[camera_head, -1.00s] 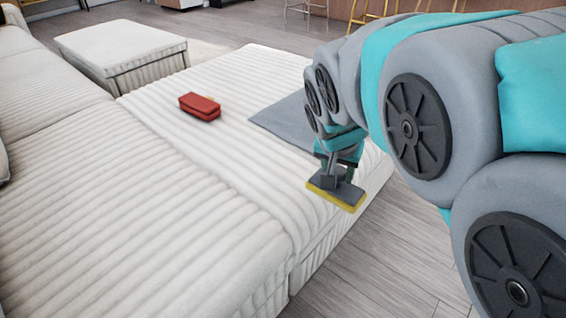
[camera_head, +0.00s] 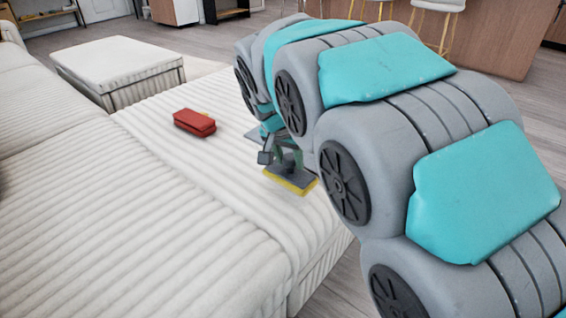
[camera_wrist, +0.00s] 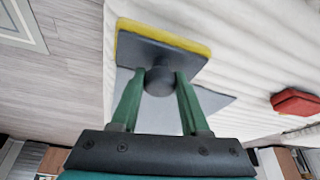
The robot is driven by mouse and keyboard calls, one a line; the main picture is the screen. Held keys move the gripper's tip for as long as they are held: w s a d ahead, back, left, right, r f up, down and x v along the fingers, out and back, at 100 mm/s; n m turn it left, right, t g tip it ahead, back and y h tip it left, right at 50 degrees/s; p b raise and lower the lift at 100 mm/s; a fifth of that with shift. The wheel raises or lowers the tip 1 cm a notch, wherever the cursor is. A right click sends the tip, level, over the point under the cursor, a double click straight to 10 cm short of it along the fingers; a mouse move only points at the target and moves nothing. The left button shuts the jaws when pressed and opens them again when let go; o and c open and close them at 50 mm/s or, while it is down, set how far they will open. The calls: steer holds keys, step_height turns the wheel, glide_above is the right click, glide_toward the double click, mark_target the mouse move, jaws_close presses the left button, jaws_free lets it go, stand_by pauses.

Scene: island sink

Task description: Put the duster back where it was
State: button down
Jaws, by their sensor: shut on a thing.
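The duster (camera_head: 291,180) has a dark grey plate with a yellow pad beneath it and a round knob on top. My gripper (camera_head: 284,158) is shut on the knob and holds the duster over the white ribbed sofa seat (camera_head: 250,225). The wrist view shows both green fingers of my gripper (camera_wrist: 159,88) on either side of the knob, with the duster (camera_wrist: 150,45) beyond them. I cannot tell whether the pad touches the seat.
A red object (camera_head: 195,122) lies on the sofa, left of my gripper. A grey flat cloth (camera_wrist: 205,105) lies on the seat, partly hidden by my gripper. A white ottoman (camera_head: 118,55) stands at the back left. The front of the seat is clear.

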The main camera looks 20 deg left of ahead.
steer(key=shift+w+a+f, duration=0.1)
steer(key=shift+w+a, duration=0.95)
steer(key=shift+a, duration=0.15)
steer(key=shift+f, duration=1.7)
steer(key=shift+f+b, duration=0.15)
steer(key=shift+b, duration=0.15)
steer(key=shift+c, duration=2)
jaws_free()
steer(key=p+v, duration=0.1)
steer(key=v, duration=1.1)
